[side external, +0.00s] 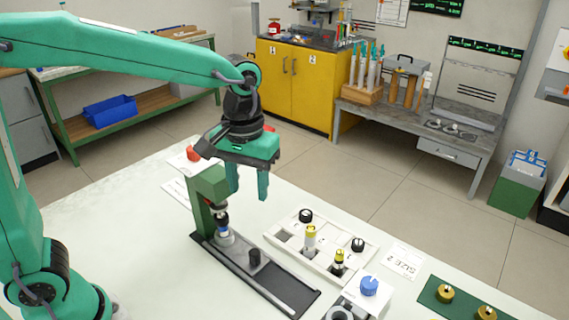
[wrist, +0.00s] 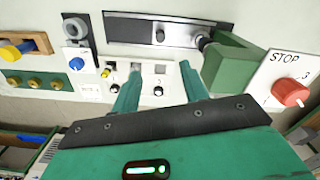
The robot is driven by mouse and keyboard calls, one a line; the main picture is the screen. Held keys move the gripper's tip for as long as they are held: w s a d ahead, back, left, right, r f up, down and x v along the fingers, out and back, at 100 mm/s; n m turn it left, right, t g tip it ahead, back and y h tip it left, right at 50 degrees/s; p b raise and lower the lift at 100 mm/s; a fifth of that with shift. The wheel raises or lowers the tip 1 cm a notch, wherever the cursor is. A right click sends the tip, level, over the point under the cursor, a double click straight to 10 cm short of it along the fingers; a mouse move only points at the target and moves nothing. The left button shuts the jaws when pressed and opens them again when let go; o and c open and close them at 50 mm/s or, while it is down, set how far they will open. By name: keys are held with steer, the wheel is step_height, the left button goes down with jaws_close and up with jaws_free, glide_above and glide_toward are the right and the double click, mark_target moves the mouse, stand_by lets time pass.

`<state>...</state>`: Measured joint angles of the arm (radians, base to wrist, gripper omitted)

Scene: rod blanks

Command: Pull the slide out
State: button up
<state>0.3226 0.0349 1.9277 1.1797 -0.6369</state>
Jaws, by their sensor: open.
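The slide shows as a black upright knob (side external: 255,257) on a dark flat rail (side external: 285,286) on the white table. The rail runs from the foot of a green post (side external: 205,190) toward the lower right. A small grey and blue piece (side external: 224,233) stands on the rail under the post's head. In the wrist view the rail (wrist: 130,28) lies at the top, with the black knob (wrist: 160,36) and the green post (wrist: 228,65). My gripper (side external: 248,194) is open and empty, above and apart from the knob; its fingers also show in the wrist view (wrist: 158,80).
A white tray (side external: 283,236) with several knobbed pieces lies right of the rail. A blue knob (side external: 369,285) and a green plate (side external: 465,301) with brass knobs are further right. The table left of the rail is clear.

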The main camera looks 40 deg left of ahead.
glide_above(254, 253)
step_height(254, 253, down, 12)
steer(key=shift+r, duration=0.1)
steer(key=shift+f, duration=3.9)
steer(key=shift+c, duration=0.4)
jaws_close()
